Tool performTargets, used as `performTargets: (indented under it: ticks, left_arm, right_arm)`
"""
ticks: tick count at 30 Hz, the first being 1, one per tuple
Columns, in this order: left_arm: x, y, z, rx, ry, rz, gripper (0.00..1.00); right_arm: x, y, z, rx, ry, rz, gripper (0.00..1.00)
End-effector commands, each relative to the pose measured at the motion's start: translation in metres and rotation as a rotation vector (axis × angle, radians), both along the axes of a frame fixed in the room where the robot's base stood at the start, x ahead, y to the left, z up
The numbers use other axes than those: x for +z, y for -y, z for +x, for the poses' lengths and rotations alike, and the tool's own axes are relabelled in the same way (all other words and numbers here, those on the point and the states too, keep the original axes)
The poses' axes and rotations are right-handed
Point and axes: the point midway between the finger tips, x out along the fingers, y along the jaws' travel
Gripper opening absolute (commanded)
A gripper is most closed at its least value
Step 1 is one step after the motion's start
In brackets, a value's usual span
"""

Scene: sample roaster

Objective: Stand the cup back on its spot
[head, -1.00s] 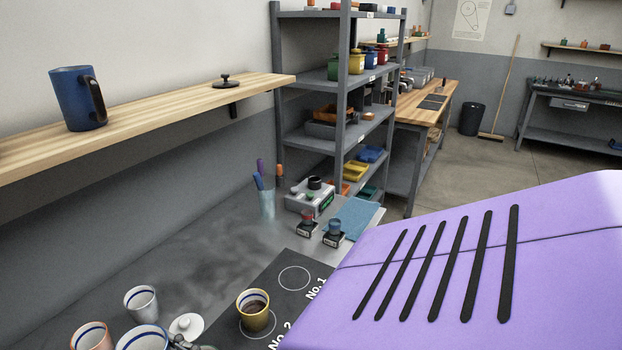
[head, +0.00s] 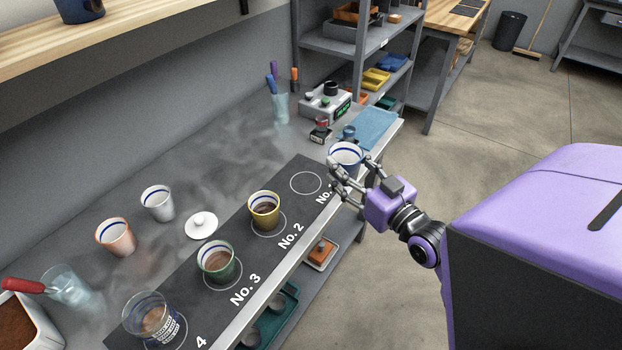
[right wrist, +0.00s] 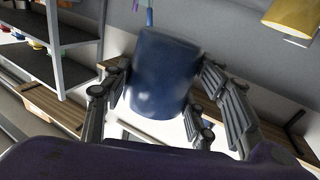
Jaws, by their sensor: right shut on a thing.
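A blue cup (head: 345,154) with a white inside and a blue ring is held by my right gripper (head: 352,178), beyond the No. 1 end of the dark mat (head: 285,213). The right wrist view shows the cup (right wrist: 160,75) between the fingers (right wrist: 160,100), which are shut on it. It looks roughly upright. The No. 1 circle (head: 306,183) on the mat is empty, to the left of and below the cup in the head view. My left gripper is not in view.
A yellow cup (head: 264,212), a green cup (head: 217,264) and a clear glass (head: 150,318) stand along the mat. A small dark jar (head: 320,131), a grey device (head: 326,102) and a blue cloth (head: 373,128) lie behind. Open floor is at right.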

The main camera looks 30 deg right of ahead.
Motion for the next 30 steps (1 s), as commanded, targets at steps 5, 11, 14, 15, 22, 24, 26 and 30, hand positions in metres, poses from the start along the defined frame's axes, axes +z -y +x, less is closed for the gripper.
performTargets:
  ticks: [5, 11, 14, 15, 22, 24, 26, 30]
  left_arm:
    - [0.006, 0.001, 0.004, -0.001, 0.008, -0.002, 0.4]
    - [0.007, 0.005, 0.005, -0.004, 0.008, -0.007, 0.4]
    - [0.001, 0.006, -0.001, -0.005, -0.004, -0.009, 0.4]
    - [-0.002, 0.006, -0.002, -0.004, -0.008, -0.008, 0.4]
    - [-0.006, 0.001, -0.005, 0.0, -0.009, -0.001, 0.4]
    - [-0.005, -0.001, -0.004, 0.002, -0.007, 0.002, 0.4]
    - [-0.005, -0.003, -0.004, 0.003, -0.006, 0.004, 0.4]
    - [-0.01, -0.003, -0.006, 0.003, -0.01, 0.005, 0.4]
  right_arm:
    - [-0.012, -0.003, 0.039, 0.0, 0.007, 0.004, 0.16]
    - [-0.036, -0.007, 0.089, 0.001, 0.004, 0.002, 0.16]
    - [-0.061, -0.008, 0.103, 0.001, -0.003, 0.002, 0.16]
    - [-0.068, -0.008, 0.109, 0.001, -0.002, 0.002, 0.16]
    - [-0.09, -0.01, 0.128, 0.001, 0.001, 0.001, 0.16]
    - [-0.092, -0.01, 0.13, 0.001, 0.0, 0.001, 0.16]
    - [-0.096, -0.01, 0.133, 0.001, 0.0, 0.001, 0.16]
    - [-0.119, -0.01, 0.134, 0.001, -0.004, 0.0, 0.16]
